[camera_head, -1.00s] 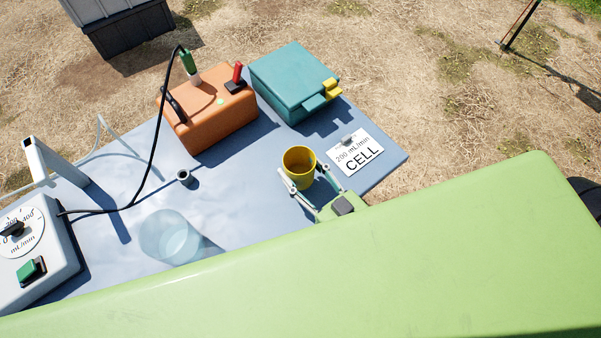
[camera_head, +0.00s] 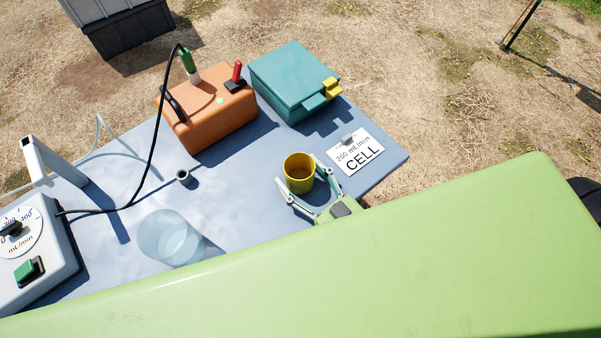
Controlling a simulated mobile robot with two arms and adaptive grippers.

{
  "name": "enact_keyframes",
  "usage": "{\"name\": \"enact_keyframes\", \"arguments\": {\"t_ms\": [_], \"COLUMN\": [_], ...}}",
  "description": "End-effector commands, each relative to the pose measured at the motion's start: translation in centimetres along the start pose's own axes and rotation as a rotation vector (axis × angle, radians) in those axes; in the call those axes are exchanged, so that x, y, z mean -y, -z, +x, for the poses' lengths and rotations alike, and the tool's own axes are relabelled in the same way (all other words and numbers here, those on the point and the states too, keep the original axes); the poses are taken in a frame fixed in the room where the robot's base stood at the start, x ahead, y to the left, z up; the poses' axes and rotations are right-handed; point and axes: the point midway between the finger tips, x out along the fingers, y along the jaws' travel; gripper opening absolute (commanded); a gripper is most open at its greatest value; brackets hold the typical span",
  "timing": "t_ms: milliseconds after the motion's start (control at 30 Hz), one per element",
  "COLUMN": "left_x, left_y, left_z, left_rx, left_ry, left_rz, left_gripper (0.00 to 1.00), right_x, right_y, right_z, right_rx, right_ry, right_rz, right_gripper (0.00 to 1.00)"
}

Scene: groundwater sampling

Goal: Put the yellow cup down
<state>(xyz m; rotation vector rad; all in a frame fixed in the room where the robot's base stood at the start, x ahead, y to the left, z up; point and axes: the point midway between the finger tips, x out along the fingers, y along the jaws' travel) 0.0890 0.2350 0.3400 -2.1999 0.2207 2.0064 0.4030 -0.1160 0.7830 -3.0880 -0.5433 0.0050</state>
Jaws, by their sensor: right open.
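The yellow cup (camera_head: 299,173) stands upright on the blue-grey table (camera_head: 255,200), to the left of the white CELL card. My right gripper (camera_head: 308,185) is open, its two fingers spread on the near side of the cup. The left finger is visibly apart from the cup; the right fingertip is close beside its right side, and I cannot tell whether it touches. The inside of the cup looks empty. My left gripper is not in view.
The CELL card (camera_head: 356,152) lies right of the cup. Behind are a teal box (camera_head: 292,78) and an orange case (camera_head: 212,110) with a black cable. A clear beaker (camera_head: 170,238), a small grey cap (camera_head: 184,177) and a white dial unit (camera_head: 35,255) stand to the left.

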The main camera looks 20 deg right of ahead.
Motion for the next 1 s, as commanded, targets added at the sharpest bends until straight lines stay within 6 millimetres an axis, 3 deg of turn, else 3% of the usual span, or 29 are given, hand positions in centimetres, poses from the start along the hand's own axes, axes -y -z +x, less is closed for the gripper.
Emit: {"name": "enact_keyframes", "arguments": {"t_ms": [233, 700, 1000], "left_x": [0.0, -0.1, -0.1], "left_y": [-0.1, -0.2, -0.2], "left_z": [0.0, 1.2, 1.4], "left_rx": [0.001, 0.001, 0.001], "left_ry": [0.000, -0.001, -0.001], "left_rz": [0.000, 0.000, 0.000], "left_gripper": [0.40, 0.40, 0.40], "right_x": [0.0, 0.0, 0.0], "right_y": [0.1, 0.0, 0.2], "right_z": [-1.0, -9.9, -12.0], "right_rx": [0.003, 0.005, 0.000], "right_ry": [0.000, 0.000, 0.000], "right_rz": [0.000, 0.001, 0.000], "right_gripper": [0.61, 0.61, 0.61]}}
